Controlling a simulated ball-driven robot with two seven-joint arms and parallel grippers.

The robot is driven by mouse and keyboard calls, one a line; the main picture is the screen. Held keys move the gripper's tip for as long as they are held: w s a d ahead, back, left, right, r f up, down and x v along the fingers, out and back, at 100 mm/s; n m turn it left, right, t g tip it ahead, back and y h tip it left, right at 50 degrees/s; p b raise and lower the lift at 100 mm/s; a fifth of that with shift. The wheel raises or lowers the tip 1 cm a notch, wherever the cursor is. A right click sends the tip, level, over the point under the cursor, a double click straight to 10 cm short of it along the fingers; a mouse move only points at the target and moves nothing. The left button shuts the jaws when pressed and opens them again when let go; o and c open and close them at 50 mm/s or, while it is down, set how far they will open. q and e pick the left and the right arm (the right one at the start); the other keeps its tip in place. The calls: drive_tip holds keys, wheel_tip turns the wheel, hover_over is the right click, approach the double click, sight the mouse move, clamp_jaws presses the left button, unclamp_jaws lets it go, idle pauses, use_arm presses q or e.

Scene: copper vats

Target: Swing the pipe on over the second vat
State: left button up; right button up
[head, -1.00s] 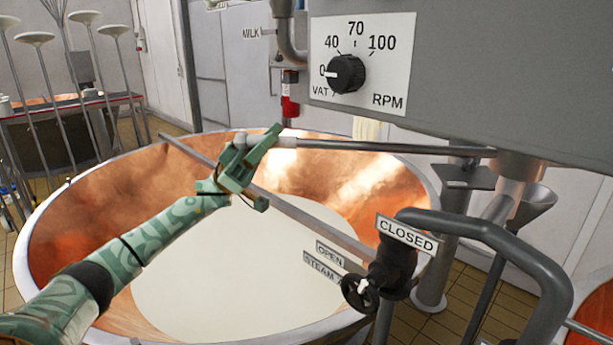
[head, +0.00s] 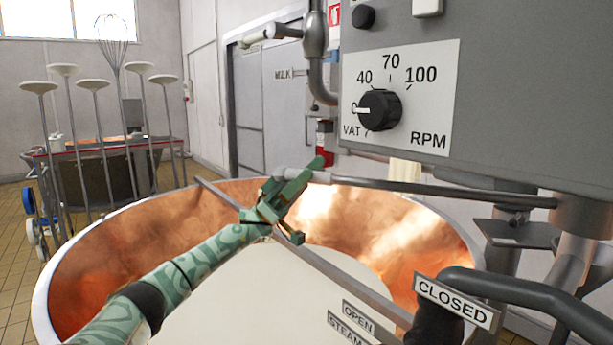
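A copper vat (head: 110,250) with a pale rim stands in front of me, with creamy white liquid (head: 230,300) in it. A grey pipe (head: 450,190) runs level over its far side from the right, its lighter end at my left gripper (head: 308,200). The gripper's green fingers are spread apart, one across the pipe near that end; I cannot tell whether they touch it. Another bent pipe (head: 316,40), with a pale spout (head: 252,40) pointing left, hangs higher up by a MILK label. I cannot tell which vat is the second. My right gripper is not in view.
A diagonal grey bar (head: 345,280) crosses the vat. A grey control box (head: 530,100) with an RPM dial (head: 379,110) hangs at upper right. A dark pipe (head: 520,290) with a CLOSED sign is at lower right. Long-handled tools (head: 75,150) stand at left.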

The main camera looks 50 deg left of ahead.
use_arm(q)
drive_tip(key=shift+w, duration=0.1)
drive_tip(key=shift+s, duration=0.25)
drive_tip(key=b+v, duration=0.6)
drive_tip(key=v, duration=1)
drive_tip(key=shift+w+a+f+b, duration=0.15)
drive_tip(key=shift+w+f+b, duration=0.05)
drive_tip(key=shift+b, duration=0.2)
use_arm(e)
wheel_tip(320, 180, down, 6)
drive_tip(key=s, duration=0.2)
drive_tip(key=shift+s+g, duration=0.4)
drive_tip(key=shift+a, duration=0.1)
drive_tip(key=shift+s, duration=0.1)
